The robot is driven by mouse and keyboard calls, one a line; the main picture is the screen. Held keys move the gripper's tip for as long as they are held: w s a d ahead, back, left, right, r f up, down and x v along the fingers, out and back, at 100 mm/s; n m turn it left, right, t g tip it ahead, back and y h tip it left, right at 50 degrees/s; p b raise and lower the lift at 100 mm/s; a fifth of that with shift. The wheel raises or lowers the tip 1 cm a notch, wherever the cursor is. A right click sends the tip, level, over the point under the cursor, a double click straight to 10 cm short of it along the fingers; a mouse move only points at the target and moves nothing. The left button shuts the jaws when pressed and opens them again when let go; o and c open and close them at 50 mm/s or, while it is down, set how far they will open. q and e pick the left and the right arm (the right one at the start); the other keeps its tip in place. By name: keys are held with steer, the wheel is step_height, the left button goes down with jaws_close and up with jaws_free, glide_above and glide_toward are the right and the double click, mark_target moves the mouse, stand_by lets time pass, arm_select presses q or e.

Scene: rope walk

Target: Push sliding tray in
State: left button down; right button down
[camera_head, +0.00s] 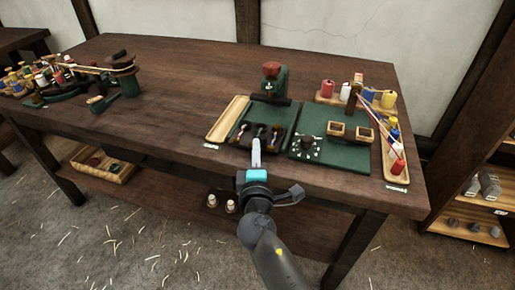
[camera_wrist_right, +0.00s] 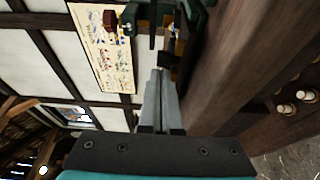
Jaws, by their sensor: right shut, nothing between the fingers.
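My right gripper (camera_head: 256,140) reaches over the table's front edge with its fingers together and empty. It also shows in the wrist view (camera_wrist_right: 160,72), its tips close to a small dark part (camera_wrist_right: 166,58); contact cannot be told. In the head view it is at the front of a dark tray-like piece (camera_head: 240,137) with small items on it, on a green base. Behind stands a green device with a red top (camera_head: 271,70). I cannot tell for sure which part is the sliding tray, or how far it is out. My left gripper is not in view.
A pale empty wooden tray (camera_head: 228,116) lies to the left. A green mat (camera_head: 345,155) with a spiked round piece (camera_head: 308,147) and two small frames lies to the right, near spools. The dark table (camera_head: 160,110) is clear in the middle left.

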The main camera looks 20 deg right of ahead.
mark_target(269, 132)
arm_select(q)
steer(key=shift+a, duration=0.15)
arm_select(e)
steer(key=shift+w, duration=0.1)
